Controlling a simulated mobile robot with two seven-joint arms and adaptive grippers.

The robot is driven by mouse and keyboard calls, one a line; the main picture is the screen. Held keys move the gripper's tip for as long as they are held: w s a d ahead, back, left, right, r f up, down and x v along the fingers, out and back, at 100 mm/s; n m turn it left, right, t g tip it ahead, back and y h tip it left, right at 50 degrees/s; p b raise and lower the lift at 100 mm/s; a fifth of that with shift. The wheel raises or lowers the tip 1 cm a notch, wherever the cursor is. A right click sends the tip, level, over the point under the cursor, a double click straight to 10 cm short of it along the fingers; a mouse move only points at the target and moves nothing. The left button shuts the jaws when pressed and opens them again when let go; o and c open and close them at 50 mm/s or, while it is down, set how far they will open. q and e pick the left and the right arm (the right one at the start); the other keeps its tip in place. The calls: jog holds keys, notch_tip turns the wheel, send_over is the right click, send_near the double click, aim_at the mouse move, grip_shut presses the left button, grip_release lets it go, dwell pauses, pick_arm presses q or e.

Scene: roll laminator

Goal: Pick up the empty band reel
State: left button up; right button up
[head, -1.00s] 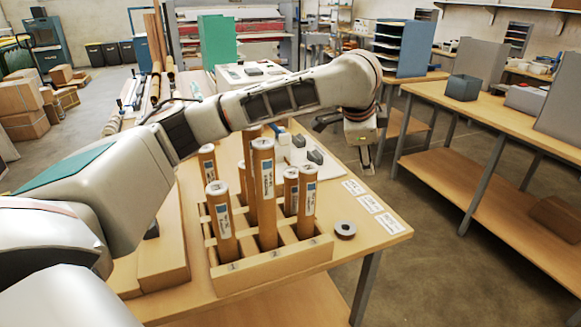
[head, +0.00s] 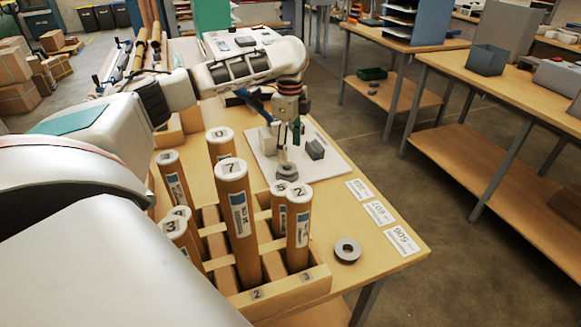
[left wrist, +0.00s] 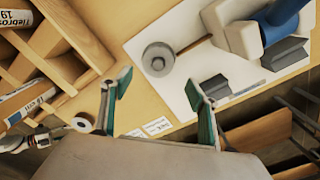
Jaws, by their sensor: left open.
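A second grey ring-shaped reel (head: 347,250) lies on bare table near the front right corner, and shows small in the left wrist view (left wrist: 83,121). I cannot tell for sure which is the empty band reel. My left gripper (head: 290,140) points down just above the board reel. Its fingers (left wrist: 158,82) are spread and empty, with that reel beyond their tips.
A wooden rack (head: 290,292) of tall numbered tubes stands left of the loose reel. Label cards (head: 380,212) lie along the right edge.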

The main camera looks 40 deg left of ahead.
aim_at(287, 171)
pick_arm(q)
jog(key=f, duration=0.6)
jog(key=shift+s+a+f, duration=0.1)
jog(key=shift+s+a, duration=0.15)
jog(key=shift+s, duration=0.15)
jog(key=shift+f, duration=0.25)
jog(key=c, duration=1.2)
